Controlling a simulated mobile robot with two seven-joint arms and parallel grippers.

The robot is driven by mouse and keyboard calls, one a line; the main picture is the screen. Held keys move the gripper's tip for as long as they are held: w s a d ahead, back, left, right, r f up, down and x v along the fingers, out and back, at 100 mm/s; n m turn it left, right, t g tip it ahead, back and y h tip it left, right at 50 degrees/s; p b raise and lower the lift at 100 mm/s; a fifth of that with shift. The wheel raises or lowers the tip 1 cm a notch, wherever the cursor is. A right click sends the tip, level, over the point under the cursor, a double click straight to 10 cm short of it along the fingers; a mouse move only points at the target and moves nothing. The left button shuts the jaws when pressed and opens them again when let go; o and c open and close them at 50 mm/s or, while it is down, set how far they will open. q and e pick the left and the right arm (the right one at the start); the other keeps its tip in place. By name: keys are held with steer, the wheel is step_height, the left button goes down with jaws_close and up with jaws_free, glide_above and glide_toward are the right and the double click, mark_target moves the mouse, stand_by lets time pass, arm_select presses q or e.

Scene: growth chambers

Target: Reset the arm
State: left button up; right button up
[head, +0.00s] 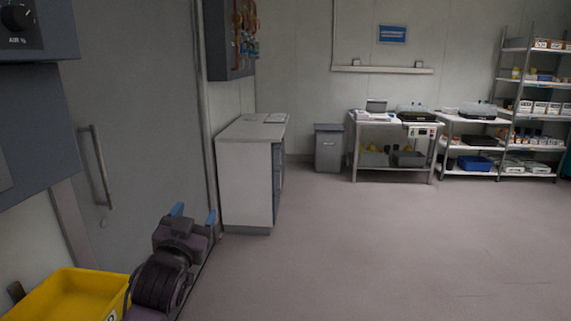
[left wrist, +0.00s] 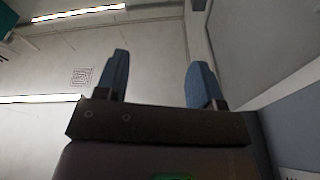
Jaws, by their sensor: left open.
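My left gripper (head: 194,215) shows in the lower left of the head view, in front of a grey door with a long handle. Its two blue fingers are apart and nothing is between them. In the left wrist view the same gripper (left wrist: 160,82) points its spread fingers toward a pale surface with bright light strips. My left arm is folded up beside a yellow bin. My right gripper does not show in either view.
The yellow bin (head: 75,292) is at the lower left, close to my left arm. A grey door (head: 135,120) and a white cabinet (head: 245,175) stand beyond the gripper. Tables (head: 395,120) and shelves (head: 535,100) line the back. The floor (head: 380,250) is clear at centre and right.

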arm_select(q)
steer(key=s+a+f+n+g+p, duration=0.1)
steer(key=s+a+f+g, duration=0.1)
steer(key=s+f, duration=0.9)
steer(key=s+a+f+n+g+y+p, duration=0.1)
steer(key=s+a+f+g, duration=0.2)
steer(key=s+f, duration=0.8)
steer(key=s+a+f+n+g+p, duration=0.1)
steer(key=s+a+f+g, duration=0.2)
steer(key=s+f, duration=0.8)
steer(key=s+g, duration=0.1)
steer(key=s, duration=0.2)
steer(key=shift+s+a+f+y, duration=0.25)
steer(key=shift+s+f+y, duration=0.1)
steer(key=shift+y, duration=0.05)
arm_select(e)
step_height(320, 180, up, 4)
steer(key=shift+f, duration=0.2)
arm_select(q)
steer(key=shift+s+f, duration=0.1)
steer(key=shift+s, duration=0.05)
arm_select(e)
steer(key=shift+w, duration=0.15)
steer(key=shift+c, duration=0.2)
